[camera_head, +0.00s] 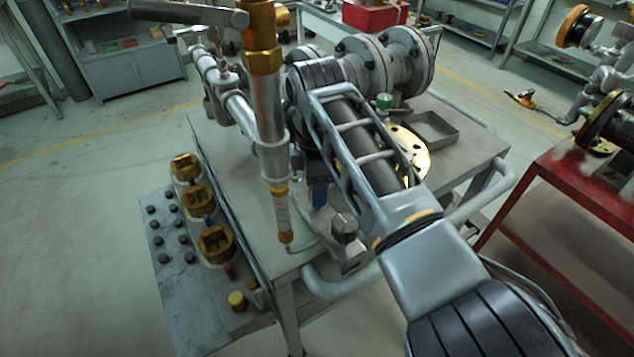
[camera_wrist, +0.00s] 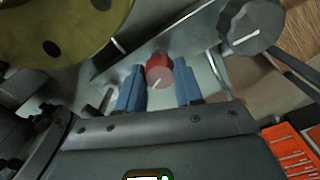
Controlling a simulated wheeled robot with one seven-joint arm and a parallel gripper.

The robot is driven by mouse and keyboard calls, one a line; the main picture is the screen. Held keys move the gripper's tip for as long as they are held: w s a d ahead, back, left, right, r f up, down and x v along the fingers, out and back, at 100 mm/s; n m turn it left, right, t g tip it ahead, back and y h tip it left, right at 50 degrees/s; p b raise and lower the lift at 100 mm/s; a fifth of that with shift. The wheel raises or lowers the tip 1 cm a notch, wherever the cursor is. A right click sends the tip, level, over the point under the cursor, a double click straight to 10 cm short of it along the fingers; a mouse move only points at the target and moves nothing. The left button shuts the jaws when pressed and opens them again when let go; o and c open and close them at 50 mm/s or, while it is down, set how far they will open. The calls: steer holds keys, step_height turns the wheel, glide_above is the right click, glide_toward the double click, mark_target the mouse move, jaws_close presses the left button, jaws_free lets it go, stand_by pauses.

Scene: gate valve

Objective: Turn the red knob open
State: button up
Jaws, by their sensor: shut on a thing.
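The red knob (camera_wrist: 159,64) shows in the wrist view, with a pale line on its round pink-red face that slants down to the left. My gripper (camera_wrist: 159,82) has its two blue fingers on either side of the knob and is shut on it. In the head view my arm reaches over the grey bench, and a bit of blue finger of my gripper (camera_head: 319,193) shows below it. The red knob is hidden there behind my arm and the pipework.
A grey knob (camera_wrist: 248,27) with a white line sits right of the red knob; it also shows in the head view (camera_head: 345,228). A brass flange (camera_wrist: 60,28) is close on the left. A vertical pipe (camera_head: 268,120) stands left of my arm. A tray (camera_head: 452,137) lies on the bench.

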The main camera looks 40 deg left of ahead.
steer(key=n, duration=0.3)
steer(key=shift+n, duration=0.4)
steer(key=n, duration=0.3)
steer(key=shift+n, duration=0.3)
steer(key=n+b, duration=0.1)
steer(key=n, duration=0.4)
steer(key=shift+n, duration=0.7)
steer(key=o, duration=1)
steer(key=shift+o, duration=0.2)
steer(key=shift+r, duration=0.15)
step_height(320, 180, up, 8)
steer(key=shift+f+b, duration=0.25)
steer(key=shift+b, duration=0.05)
